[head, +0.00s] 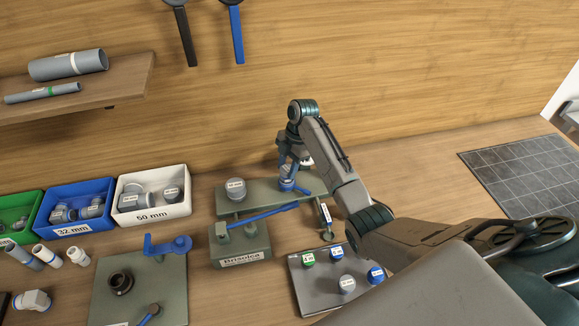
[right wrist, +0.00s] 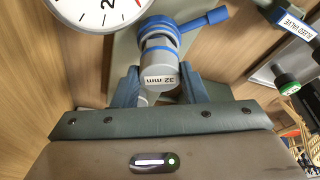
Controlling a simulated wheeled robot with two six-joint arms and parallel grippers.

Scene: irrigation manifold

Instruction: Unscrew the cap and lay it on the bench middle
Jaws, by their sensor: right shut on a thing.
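The grey cap marked "32 mm" (right wrist: 162,78) faces the camera in the right wrist view, between the two blue fingers of my right gripper (right wrist: 158,90). A blue ringed collar (right wrist: 158,32) shows right behind it. In the head view, my right gripper (head: 288,168) reaches down to the right part of the grey-green manifold plate (head: 258,196), shut on the cap above the blue collar (head: 288,186). The fingers hide much of the cap there. I cannot tell whether its thread is still engaged. My left gripper is not in view.
A white dial gauge (right wrist: 95,12) stands close by. A blue lever (head: 262,215) and a tag (head: 326,213) lie in front. A tray with several caps (head: 310,287) is at front right, bins (head: 150,213) at left. Bare bench (head: 230,290) shows between tray and left plate (head: 170,290).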

